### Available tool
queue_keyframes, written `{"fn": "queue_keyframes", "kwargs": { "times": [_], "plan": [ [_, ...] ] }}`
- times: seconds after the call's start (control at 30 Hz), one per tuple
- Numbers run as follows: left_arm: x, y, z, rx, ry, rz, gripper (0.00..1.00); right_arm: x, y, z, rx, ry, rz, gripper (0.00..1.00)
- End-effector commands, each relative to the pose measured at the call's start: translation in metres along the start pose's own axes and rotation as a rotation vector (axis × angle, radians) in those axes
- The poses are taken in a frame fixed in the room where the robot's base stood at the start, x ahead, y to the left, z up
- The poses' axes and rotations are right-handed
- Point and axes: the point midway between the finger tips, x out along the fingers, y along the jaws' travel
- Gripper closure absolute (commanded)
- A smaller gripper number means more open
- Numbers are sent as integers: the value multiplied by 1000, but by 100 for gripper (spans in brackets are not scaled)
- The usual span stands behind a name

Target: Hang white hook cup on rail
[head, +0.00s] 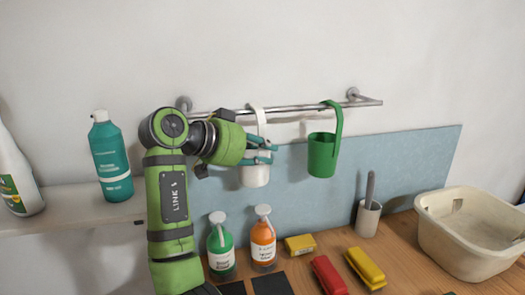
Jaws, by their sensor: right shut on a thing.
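The white hook cup (256,177) is upright just below the metal rail (294,107) on the wall. Its tall white hook (260,122) reaches up to the rail's height and overlaps it in the picture. I cannot tell whether the hook bears on the rail or is just in front of it. My right gripper (264,152) comes from the left and is shut on the white hook cup near its top, hiding part of it. My left gripper is not in view.
A green hook cup (322,155) hangs on the rail to the right. Below stand a green bottle (221,247), an orange bottle (263,240) and a grey holder (368,217). A cream basin (470,240) is at right. A teal bottle (111,160) stands on the left shelf.

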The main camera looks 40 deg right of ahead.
Motion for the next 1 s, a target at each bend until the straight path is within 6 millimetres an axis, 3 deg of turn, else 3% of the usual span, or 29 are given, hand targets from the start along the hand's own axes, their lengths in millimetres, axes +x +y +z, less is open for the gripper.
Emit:
{"fn": "queue_keyframes", "kwargs": {
  "times": [0.17,0.2,0.27,0.67,0.77,1.0],
  "plan": [
    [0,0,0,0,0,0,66,0,0,0,0,0,0,100],
    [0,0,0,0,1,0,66,0,0,0,0,0,0,76],
    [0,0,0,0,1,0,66,0,0,0,0,0,0,52],
    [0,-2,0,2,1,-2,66,-4,0,0,-1,-1,-1,52],
    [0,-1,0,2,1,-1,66,-15,0,0,-1,0,-2,52],
    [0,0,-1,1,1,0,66,-66,0,-1,-1,1,-4,52]
  ]
}}
